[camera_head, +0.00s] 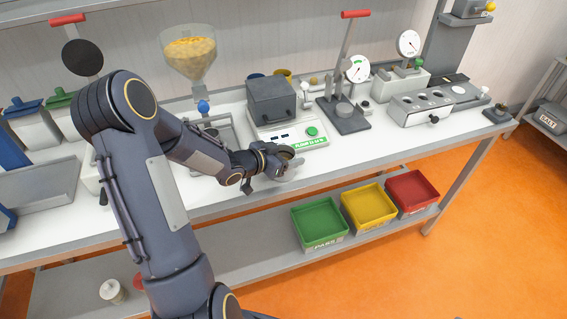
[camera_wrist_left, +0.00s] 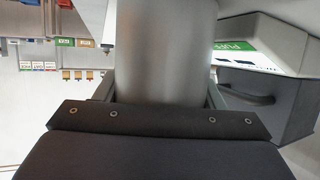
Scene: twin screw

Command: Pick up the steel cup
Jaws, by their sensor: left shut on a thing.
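The steel cup (camera_wrist_left: 165,50) is a smooth grey metal cylinder that fills the middle of the left wrist view. My left gripper (camera_wrist_left: 160,95) is shut on it, with one finger on each side of its wall. The cup's ends are cut off or hidden there. In the head view my left gripper (camera_head: 280,160) is over the front part of the white bench, just in front of the scale-like machine. The cup is mostly hidden by the gripper there, and I cannot tell whether it touches the bench. My right gripper is in neither view.
The machine with a dark box (camera_head: 272,100) stands right behind the gripper. A hopper of yellow pieces (camera_head: 190,55), a lever press (camera_head: 343,112) and a gauge block (camera_head: 420,105) stand along the bench. Green (camera_head: 319,222), yellow (camera_head: 368,206) and red (camera_head: 411,191) bins are on the lower shelf.

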